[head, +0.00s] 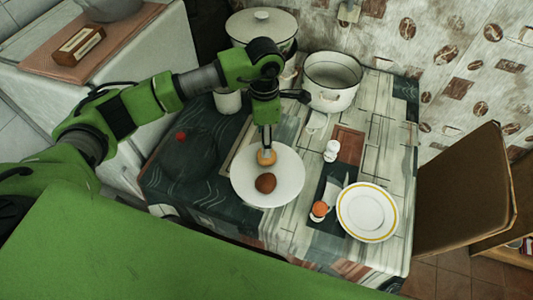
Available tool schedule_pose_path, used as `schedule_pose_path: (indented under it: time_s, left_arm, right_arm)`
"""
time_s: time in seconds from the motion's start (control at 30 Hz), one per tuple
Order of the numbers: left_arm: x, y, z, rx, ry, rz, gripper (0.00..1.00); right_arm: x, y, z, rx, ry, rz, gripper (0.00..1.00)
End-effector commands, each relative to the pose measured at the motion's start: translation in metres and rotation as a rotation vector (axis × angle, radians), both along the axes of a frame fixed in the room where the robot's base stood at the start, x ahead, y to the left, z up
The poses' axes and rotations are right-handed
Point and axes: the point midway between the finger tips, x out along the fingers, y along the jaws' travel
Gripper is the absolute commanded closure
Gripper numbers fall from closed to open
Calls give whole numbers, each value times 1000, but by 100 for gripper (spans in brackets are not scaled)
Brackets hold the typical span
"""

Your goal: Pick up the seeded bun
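A round white plate (285,196) lies on the table and holds two buns. The golden-orange bun (267,158) sits at the plate's far edge, and the darker brown bun (265,183) lies nearer the middle. The buns are too small to see seeds. My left gripper (266,147) points down directly over the golden bun, with its fingertips at or just above the bun's top. Its fingers look close together, but whether they touch or grip the bun is unclear. My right gripper is not in view.
A white pot (332,82) and a lidded pot (262,26) stand at the back. A white shaker (331,151), an egg in a cup (319,210) and a yellow-rimmed plate (367,212) are to the right. A red object (181,136) lies left. A brown chair (465,192) stands right.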

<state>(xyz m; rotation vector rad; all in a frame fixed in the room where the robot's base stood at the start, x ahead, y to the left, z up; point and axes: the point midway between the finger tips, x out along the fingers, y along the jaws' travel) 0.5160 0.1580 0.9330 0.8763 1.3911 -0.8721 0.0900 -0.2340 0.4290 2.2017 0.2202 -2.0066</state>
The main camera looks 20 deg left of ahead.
Motion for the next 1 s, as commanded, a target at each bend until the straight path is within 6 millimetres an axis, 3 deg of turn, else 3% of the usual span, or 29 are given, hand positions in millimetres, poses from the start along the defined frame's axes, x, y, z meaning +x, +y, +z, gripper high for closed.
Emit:
schedule_pose_path:
  time_s: [0.13, 0.37, 0.63, 0.93, 0.97, 1.0]
  left_arm:
    - [0, 0, -21, -2, 1, 1, 48]
    - [0, -2, -37, -3, 3, 1, 48]
    - [3, -5, -74, -4, 3, 1, 48]
    - [4, -4, -83, -3, 0, -1, 48]
    - [4, -4, -83, -3, 0, -1, 51]
    - [4, -4, -83, -3, 0, -1, 62]
  right_arm:
    - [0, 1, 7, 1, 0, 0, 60]
    - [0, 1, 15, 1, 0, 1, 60]
    - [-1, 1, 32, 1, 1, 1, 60]
    - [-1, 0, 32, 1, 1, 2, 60]
    - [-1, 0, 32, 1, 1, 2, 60]
    - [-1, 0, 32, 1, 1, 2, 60]
